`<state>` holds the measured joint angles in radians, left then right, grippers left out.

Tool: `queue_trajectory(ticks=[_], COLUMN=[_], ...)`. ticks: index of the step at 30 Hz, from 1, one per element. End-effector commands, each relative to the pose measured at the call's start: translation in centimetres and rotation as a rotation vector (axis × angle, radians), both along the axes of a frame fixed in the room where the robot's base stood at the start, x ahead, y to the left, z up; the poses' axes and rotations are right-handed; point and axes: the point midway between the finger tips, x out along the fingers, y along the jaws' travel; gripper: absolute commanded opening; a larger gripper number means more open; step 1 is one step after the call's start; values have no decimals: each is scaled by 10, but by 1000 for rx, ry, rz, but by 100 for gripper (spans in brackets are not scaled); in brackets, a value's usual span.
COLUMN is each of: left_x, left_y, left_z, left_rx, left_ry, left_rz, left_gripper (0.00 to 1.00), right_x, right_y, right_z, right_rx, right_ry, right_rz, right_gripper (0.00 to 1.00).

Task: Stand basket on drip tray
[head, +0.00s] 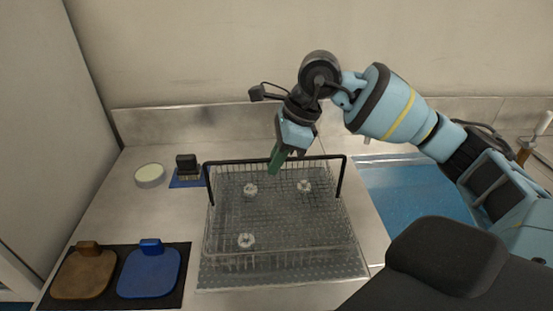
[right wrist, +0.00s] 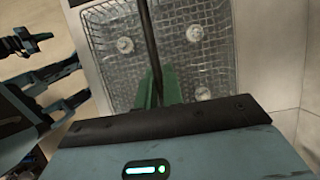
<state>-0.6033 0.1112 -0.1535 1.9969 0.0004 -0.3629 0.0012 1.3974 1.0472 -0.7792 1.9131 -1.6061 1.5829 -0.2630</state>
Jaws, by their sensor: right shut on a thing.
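A wire basket (head: 285,215) with a black handle (head: 328,158) sits on or just above the clear drip tray (head: 215,279); I cannot tell whether they touch. The basket looks level. Several small white round parts lie in it, one of them a part (head: 247,240) near its front. My right gripper (head: 279,158) is shut on the black handle, near its middle. In the right wrist view the handle (right wrist: 147,40) passes between the green fingers (right wrist: 158,90) with the wire basket (right wrist: 200,45) below. My left gripper does not show.
A sink with blue water (head: 410,195) lies right of the tray. A white round dish (head: 150,175) and a dark brush (head: 187,165) on a blue pad stand at left. A brown paddle (head: 85,275) and a blue paddle (head: 150,273) lie on a black mat, front left.

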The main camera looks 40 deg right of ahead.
Motion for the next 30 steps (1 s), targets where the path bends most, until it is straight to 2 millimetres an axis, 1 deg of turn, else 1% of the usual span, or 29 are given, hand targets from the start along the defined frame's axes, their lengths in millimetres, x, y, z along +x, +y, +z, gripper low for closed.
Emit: queue_trajectory(ticks=[11,12,16,17,25,28,30], left_x=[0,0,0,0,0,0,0], left_y=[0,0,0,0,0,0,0], left_z=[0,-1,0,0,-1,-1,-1], left_rx=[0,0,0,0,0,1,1], left_ry=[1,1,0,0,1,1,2], left_rz=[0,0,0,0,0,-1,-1], left_gripper=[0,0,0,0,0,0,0], right_x=[0,0,0,0,0,-1,-2], right_y=[0,0,0,0,0,-1,-4], right_z=[-3,-4,-4,-4,-3,2,9], right_rx=[2,0,1,1,1,0,1], right_ry=[-4,-1,-2,-2,-2,-3,-4], right_rz=[-1,0,0,0,0,-1,-2], right_gripper=[0,11,28,30,30,30,30])
